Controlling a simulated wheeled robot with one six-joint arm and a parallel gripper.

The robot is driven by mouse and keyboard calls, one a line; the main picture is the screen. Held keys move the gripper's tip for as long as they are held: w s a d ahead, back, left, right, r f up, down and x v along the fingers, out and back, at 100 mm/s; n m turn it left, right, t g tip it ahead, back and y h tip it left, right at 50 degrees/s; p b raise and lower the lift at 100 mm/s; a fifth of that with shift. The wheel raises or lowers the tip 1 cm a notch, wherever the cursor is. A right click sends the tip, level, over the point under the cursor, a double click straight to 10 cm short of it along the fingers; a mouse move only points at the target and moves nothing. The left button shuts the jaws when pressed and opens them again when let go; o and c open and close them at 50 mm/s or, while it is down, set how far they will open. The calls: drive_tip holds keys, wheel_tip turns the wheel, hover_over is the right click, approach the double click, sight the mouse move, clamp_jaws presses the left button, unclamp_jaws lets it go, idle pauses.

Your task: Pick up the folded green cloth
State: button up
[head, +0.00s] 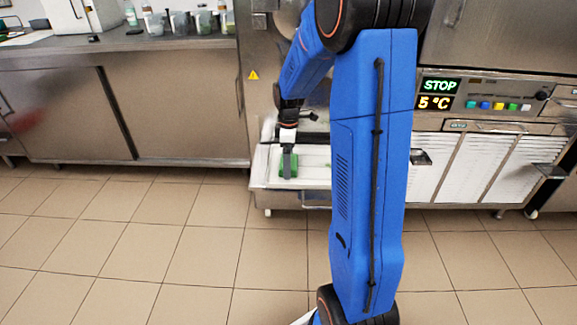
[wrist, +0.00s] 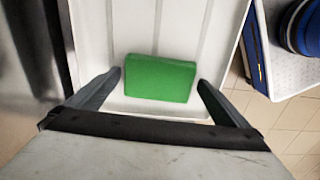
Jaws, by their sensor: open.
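The folded green cloth (wrist: 160,78) is a flat green block lying on a white ribbed tray or shelf (wrist: 100,35). In the wrist view my gripper (wrist: 158,82) is open, with one dark finger to the left of the cloth and one to the right. The cloth lies between and slightly ahead of the fingertips, with a gap on each side. In the head view the cloth (head: 288,165) shows small and partly hidden behind my gripper (head: 289,174), which points down over it.
The white shelf juts from the freezer machine, whose panel (head: 440,94) reads STOP and 5 °C. A steel counter (head: 150,43) with several containers stands at the left. White louvred panels (head: 470,170) are at the right. The tiled floor in front is clear.

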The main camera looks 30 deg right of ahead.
drive_tip(key=c, duration=0.9)
drive_tip(key=shift+c, duration=0.2)
drive_tip(key=shift+r, duration=0.25)
wheel_tip(320, 180, up, 7)
drive_tip(key=shift+s+a+f, duration=0.1)
drive_tip(key=shift+s+f, duration=0.05)
drive_tip(key=shift+f, duration=0.05)
drive_tip(key=s+a, duration=1.1)
drive_tip(key=s, duration=0.5)
drive_tip(key=shift+s, duration=0.15)
drive_tip(key=shift+o, duration=0.5)
